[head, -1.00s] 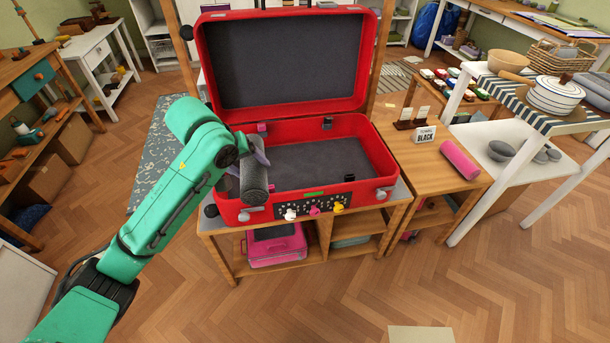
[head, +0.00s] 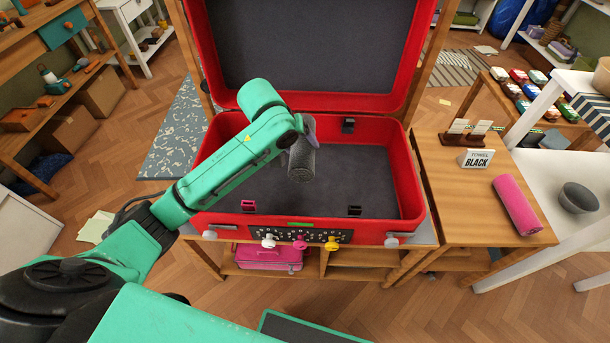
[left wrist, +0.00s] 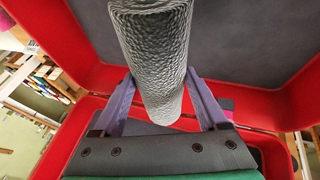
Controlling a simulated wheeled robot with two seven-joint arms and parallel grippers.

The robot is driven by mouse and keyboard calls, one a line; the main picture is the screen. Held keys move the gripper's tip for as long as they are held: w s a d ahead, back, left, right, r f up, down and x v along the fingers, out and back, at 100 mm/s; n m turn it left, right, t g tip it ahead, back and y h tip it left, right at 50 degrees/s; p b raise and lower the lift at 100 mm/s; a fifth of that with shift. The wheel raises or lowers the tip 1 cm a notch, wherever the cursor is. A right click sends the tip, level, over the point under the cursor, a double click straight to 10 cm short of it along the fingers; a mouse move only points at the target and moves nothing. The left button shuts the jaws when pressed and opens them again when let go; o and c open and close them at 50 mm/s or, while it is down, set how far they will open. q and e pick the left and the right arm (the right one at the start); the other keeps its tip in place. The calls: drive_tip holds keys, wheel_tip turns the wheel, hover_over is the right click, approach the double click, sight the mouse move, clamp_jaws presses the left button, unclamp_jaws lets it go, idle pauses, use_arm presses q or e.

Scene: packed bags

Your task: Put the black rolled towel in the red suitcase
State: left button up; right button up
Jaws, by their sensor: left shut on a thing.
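The black rolled towel (head: 302,163) looks dark grey and ribbed. My left gripper (head: 305,130) is shut on it, with one finger on each side in the left wrist view (left wrist: 160,85). The open red suitcase (head: 412,190) stands on a wooden stand, lid raised at the back. The towel is over the middle of its dark-lined, otherwise mostly empty base, tilted and seemingly clear of the floor of the case. The red shell (left wrist: 45,140) shows around the towel in the left wrist view. The towel's far end is hidden by the gripper in the head view. My right gripper is not seen.
A side table on the right holds a pink rolled towel (head: 517,204) and a sign (head: 477,158) reading "BLACK". Knobs and a dotted dark panel (head: 300,236) line the suitcase's front. A pink case (head: 268,256) lies on the shelf below.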

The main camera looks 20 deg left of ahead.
use_arm(q)
drive_tip(key=f, duration=0.4)
drive_tip(key=f+b, duration=0.1)
drive_tip(key=f, duration=0.4)
drive_tip(key=f+b, duration=0.1)
drive_tip(key=f, duration=0.3)
drive_tip(key=shift+w+d+f, duration=0.1)
drive_tip(key=shift+w+f, duration=0.05)
drive_tip(key=shift+w, duration=0.1)
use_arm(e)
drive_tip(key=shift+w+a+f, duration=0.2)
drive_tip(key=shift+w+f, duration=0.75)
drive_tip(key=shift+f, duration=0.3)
use_arm(q)
drive_tip(key=o, duration=1.5)
drive_tip(key=shift+c, duration=0.2)
drive_tip(key=shift+o, duration=0.2)
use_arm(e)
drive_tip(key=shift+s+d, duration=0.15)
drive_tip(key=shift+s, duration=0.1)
